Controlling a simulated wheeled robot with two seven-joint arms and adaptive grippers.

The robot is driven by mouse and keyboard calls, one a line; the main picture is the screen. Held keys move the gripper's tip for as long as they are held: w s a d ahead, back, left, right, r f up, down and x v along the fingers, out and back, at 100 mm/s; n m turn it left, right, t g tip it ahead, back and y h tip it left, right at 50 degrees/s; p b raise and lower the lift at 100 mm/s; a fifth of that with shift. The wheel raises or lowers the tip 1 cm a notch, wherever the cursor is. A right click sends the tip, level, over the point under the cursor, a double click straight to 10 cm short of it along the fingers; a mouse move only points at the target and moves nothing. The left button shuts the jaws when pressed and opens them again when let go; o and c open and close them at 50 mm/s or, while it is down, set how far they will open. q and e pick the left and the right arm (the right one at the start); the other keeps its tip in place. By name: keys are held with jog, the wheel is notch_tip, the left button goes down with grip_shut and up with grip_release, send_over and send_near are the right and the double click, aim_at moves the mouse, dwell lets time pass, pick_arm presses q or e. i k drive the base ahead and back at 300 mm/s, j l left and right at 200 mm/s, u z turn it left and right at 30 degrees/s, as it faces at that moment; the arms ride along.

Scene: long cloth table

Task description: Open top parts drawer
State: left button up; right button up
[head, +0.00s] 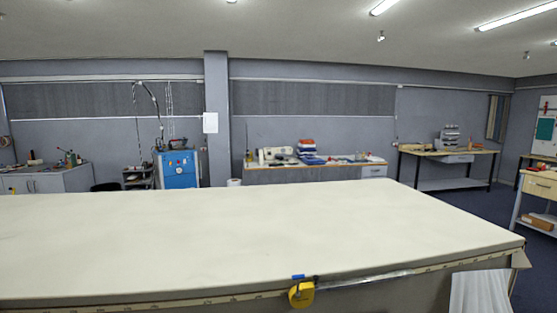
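No drawer here can be surely told as the top parts drawer. At the right edge, a workbench has a pale wooden drawer front (540,187) under its top; it looks shut and is cut off by the picture's edge. A grey drawer (458,159) hangs under the back right bench and looks shut. A small white drawer (374,171) is at the right end of the back middle bench, also looking shut. Neither of my grippers shows in the head view.
The long cream cloth table (250,235) fills the foreground, its top bare. A yellow tape measure (302,293) hangs at its front edge. White cloth (480,291) hangs at the right end. Dark floor (470,208) is open beyond the table's right side.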

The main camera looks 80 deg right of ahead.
aim_at(367, 171)
jog(key=z, duration=3.1)
